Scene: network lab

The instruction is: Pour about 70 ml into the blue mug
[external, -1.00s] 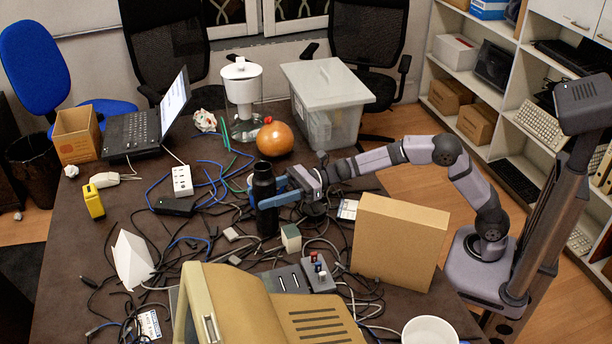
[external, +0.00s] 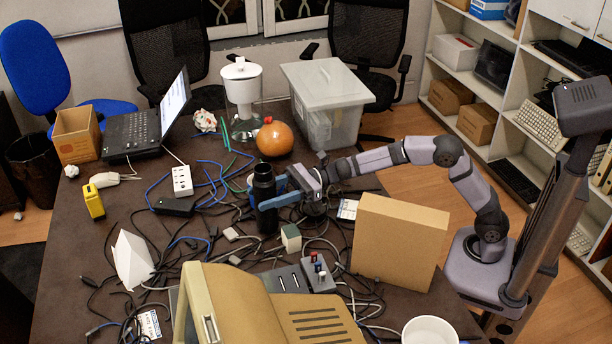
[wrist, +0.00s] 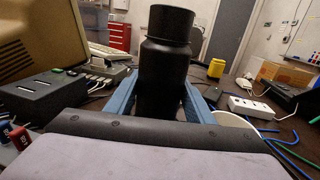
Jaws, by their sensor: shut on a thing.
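A black bottle (external: 265,185) stands upright among the cables near the middle of the table. My gripper (external: 271,194) has its blue fingers shut around the bottle's body. In the wrist view, the bottle (wrist: 165,65) rises between the two fingers with its dark top in place. I cannot tell whether its base touches the table.
Cables crowd the table around the bottle. A small green-and-white box (external: 291,238), a grey switch box (external: 318,275) and a cardboard box (external: 400,240) stand nearby. A white power strip (external: 182,181), an orange round object (external: 274,139) and a white-lidded jug (external: 241,85) lie beyond.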

